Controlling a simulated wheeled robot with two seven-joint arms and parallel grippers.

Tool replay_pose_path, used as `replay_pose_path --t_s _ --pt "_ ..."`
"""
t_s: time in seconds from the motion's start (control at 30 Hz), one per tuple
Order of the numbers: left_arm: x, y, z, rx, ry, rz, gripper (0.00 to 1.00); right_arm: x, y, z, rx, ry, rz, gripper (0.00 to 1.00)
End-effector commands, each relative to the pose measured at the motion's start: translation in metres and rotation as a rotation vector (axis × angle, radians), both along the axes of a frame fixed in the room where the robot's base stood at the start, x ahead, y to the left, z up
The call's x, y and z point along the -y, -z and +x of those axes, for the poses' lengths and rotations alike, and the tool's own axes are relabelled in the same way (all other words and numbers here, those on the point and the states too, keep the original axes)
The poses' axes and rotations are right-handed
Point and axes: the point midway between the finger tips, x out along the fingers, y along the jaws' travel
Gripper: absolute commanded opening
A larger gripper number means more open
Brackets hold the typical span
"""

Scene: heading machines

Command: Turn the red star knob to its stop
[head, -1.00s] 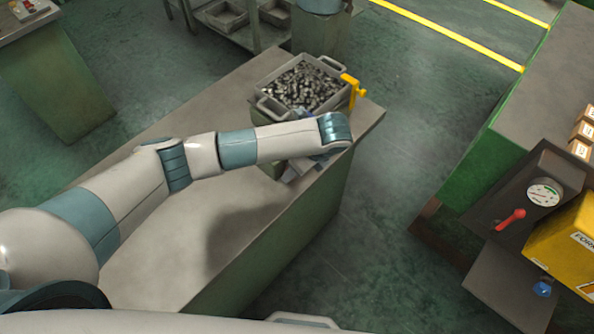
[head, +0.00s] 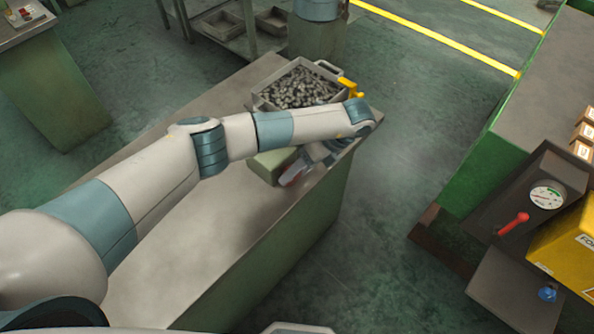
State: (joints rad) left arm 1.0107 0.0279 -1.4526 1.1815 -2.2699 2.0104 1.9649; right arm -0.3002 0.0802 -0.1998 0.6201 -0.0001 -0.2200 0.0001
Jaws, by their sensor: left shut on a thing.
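My left arm reaches in from the left over the workbench, its wrist bent down at the far right end. My left gripper (head: 292,177) points down and to the left beside a pale green block (head: 262,169) on the bench. It is shut, with a small patch of dull red at its fingertips. This seems to be the red star knob, but the fingers and wrist hide its shape and how far it is turned. My right gripper is out of view.
A grey bin of metal parts (head: 297,87) stands at the back of the workbench (head: 190,245), by a yellow bracket (head: 350,87). At the right are a dial gauge (head: 546,196), a red lever (head: 514,223) and a yellow box (head: 568,240). The near bench top is clear.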

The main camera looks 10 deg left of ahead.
Motion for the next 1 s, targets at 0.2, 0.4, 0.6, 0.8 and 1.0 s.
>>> replay_pose_path --t_s 0.2,0.4,0.6,0.8,1.0 --pt "0.001 0.0 0.0 0.001 0.003 -0.002 0.62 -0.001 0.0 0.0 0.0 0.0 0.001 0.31" --pt "0.0 0.0 0.0 0.001 0.002 -0.001 0.71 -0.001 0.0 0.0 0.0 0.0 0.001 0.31" --pt "0.001 -0.001 0.0 0.002 0.001 -0.001 0.71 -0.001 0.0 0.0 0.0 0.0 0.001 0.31" --pt "0.007 -0.009 0.002 0.003 0.003 -0.002 0.71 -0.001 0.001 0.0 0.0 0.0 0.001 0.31" --pt "0.019 -0.03 0.005 0.005 0.003 -0.001 0.71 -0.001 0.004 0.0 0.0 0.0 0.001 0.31"
